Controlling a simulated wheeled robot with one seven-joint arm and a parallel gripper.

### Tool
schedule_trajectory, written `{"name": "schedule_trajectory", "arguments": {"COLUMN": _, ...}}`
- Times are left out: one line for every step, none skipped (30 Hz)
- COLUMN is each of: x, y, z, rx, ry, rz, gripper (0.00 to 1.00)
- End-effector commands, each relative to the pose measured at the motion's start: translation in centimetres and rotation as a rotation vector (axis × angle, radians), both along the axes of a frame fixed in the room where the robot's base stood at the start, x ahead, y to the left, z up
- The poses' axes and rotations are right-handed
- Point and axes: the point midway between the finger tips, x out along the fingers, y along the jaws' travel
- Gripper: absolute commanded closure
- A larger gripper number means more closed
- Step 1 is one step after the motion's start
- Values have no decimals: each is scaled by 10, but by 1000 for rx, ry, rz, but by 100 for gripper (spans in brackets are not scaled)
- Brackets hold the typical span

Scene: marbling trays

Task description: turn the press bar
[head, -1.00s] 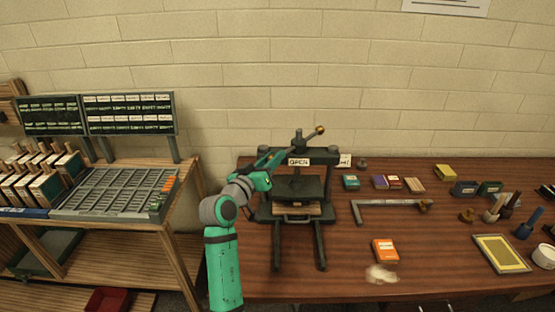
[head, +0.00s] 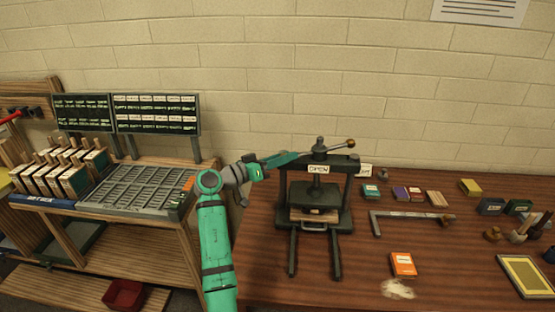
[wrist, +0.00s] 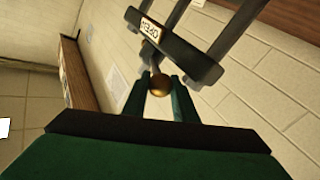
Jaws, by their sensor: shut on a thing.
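The press (head: 345,190) is a dark frame on the wooden table, with an "OPEN" label on its crossbeam. The press bar (head: 335,146) lies across the screw top, one brass ball end pointing right. My gripper (head: 298,154) reaches in from the left at the bar's other end, which it mostly hides in the head view. In the wrist view, the bar's brass ball (wrist: 159,86) sits between the two teal fingers of my gripper (wrist: 158,82), which is shut on it. The crossbeam (wrist: 175,50) lies just beyond.
A metal square (head: 410,215), an orange box (head: 402,264) and several small boxes lie right of the press. A rack of type trays (head: 135,188) stands at left. A brick wall is close behind the press. Space above the table's front is clear.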

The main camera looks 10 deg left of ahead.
Motion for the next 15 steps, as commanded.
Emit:
{"name": "schedule_trajectory", "arguments": {"x": 1, "y": -3, "z": -3, "rx": -1, "ry": 6, "rz": -11, "gripper": 100}}
{"name": "schedule_trajectory", "arguments": {"x": 1, "y": -4, "z": -3, "rx": -1, "ry": 6, "rz": -15, "gripper": 100}}
{"name": "schedule_trajectory", "arguments": {"x": 1, "y": -5, "z": -3, "rx": -1, "ry": 6, "rz": -17, "gripper": 100}}
{"name": "schedule_trajectory", "arguments": {"x": 1, "y": -5, "z": -3, "rx": -1, "ry": 5, "rz": -18, "gripper": 100}}
{"name": "schedule_trajectory", "arguments": {"x": 1, "y": -5, "z": -3, "rx": -1, "ry": 5, "rz": -18, "gripper": 100}}
{"name": "schedule_trajectory", "arguments": {"x": 1, "y": -5, "z": -3, "rx": -1, "ry": 5, "rz": -16, "gripper": 100}}
{"name": "schedule_trajectory", "arguments": {"x": 1, "y": -5, "z": -3, "rx": -1, "ry": 5, "rz": -16, "gripper": 100}}
{"name": "schedule_trajectory", "arguments": {"x": 1, "y": -5, "z": -3, "rx": -1, "ry": 5, "rz": -16, "gripper": 100}}
{"name": "schedule_trajectory", "arguments": {"x": 1, "y": -5, "z": -3, "rx": -1, "ry": 5, "rz": -16, "gripper": 100}}
{"name": "schedule_trajectory", "arguments": {"x": 1, "y": -5, "z": -3, "rx": -1, "ry": 5, "rz": -16, "gripper": 100}}
{"name": "schedule_trajectory", "arguments": {"x": 1, "y": -5, "z": -3, "rx": -1, "ry": 5, "rz": -16, "gripper": 72}}
{"name": "schedule_trajectory", "arguments": {"x": 1, "y": -5, "z": -3, "rx": -1, "ry": 4, "rz": -17, "gripper": 63}}
{"name": "schedule_trajectory", "arguments": {"x": 1, "y": -5, "z": -3, "rx": -1, "ry": 4, "rz": -17, "gripper": 56}}
{"name": "schedule_trajectory", "arguments": {"x": 1, "y": -6, "z": -2, "rx": 0, "ry": 4, "rz": -16, "gripper": 56}}
{"name": "schedule_trajectory", "arguments": {"x": 1, "y": -6, "z": -2, "rx": -1, "ry": 3, "rz": -16, "gripper": 56}}
